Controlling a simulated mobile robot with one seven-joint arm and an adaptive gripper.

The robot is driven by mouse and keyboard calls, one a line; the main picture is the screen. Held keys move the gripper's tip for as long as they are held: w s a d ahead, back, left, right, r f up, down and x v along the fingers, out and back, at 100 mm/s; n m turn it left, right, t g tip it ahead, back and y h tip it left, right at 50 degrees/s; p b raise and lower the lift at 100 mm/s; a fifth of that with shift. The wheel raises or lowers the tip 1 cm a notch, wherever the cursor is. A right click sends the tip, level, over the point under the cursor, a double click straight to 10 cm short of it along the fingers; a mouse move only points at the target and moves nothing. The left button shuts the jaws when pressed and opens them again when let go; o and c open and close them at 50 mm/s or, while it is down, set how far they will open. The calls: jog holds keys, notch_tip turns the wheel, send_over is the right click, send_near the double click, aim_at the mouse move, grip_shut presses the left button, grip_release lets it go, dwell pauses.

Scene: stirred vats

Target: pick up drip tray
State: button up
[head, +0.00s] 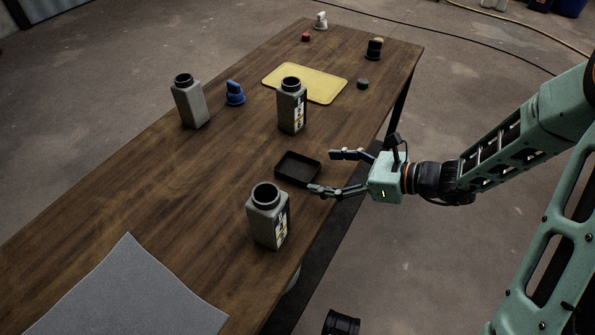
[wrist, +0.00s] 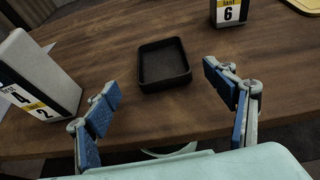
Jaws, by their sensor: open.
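The drip tray is a small black rectangular tray with a raised rim (head: 298,168), lying flat on the wooden table near its right edge. It also shows in the wrist view (wrist: 164,66), ahead of my fingers and roughly between them. My gripper (head: 322,172) is open and empty at the table's right edge, its fingers pointing left toward the tray. In the wrist view the two blue-padded fingers (wrist: 168,92) are spread wide apart. The tray looks empty, and the fingers appear apart from it.
A grey bottle (head: 268,215) stands close in front of the tray, and another bottle (head: 291,105) behind it. A third bottle (head: 190,101), a blue knob-like part (head: 235,93), a yellow mat (head: 305,82) and small dark parts lie farther back. A grey mat (head: 125,295) covers the near left.

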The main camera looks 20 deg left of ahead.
aim_at(293, 169)
jog(key=shift+f+b+x, duration=0.15)
jog(key=shift+b+x, duration=0.15)
jog(key=shift+x, duration=1.05)
jog(key=shift+f+b+x, duration=0.15)
jog(key=shift+b+x, duration=0.1)
jog(key=shift+x, duration=1.1)
jog(key=shift+w+d, duration=0.1)
jog(key=shift+w, duration=0.1)
jog(key=shift+c, duration=0.7)
jog(key=c, duration=1.1)
